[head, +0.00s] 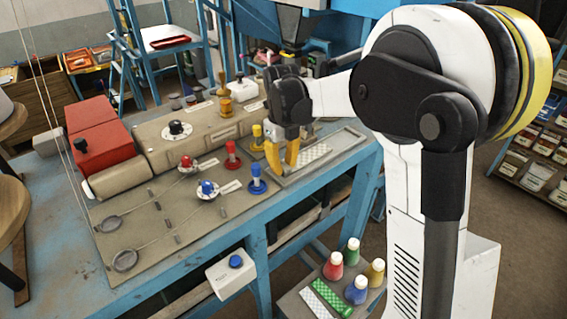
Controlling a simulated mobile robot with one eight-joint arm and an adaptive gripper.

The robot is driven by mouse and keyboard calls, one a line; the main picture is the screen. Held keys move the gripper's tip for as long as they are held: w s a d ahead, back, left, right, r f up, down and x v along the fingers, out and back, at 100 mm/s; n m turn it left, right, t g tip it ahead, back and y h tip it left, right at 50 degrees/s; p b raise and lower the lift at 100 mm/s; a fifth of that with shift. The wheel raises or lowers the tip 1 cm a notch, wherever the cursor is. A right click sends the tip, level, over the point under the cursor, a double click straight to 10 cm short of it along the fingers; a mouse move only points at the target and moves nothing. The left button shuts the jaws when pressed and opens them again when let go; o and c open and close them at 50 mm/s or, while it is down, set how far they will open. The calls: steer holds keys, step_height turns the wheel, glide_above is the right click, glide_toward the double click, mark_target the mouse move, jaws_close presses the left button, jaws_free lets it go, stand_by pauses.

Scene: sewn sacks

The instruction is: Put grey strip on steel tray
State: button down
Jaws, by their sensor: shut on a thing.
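The grey strip (315,153), pale with a checked pattern, shows just right of my gripper's fingers. My gripper (283,158) points down with its yellow fingertips at the strip's left end and is shut on it. The fingers hide the held end. The steel tray (289,178) is a shallow grey tray at the right end of the bench, directly under the strip and the fingertips. I cannot tell whether the strip touches the tray floor or is slightly above it.
Red and blue knobbed pegs (257,187) stand close left of the tray. Coloured bottles (357,290) and a green strip (332,298) are on a lower stand at the front.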

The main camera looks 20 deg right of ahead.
steer(key=shift+s, duration=0.1)
steer(key=c, duration=1.3)
jaws_free()
steer(key=shift+f, duration=0.15)
steer(key=shift+c, duration=0.2)
step_height(320, 180, up, 12)
steer(key=b, duration=0.2)
steer(key=s+n+t, duration=0.4)
steer(key=s+n, duration=1)
steer(key=n, duration=0.2)
steer(key=s+f+n+t, duration=0.3)
steer(key=s+f+n, duration=0.3)
steer(key=n, duration=0.9)
steer(key=s, duration=0.3)
steer(key=shift+s+f, duration=0.35)
steer(key=shift+s, duration=0.05)
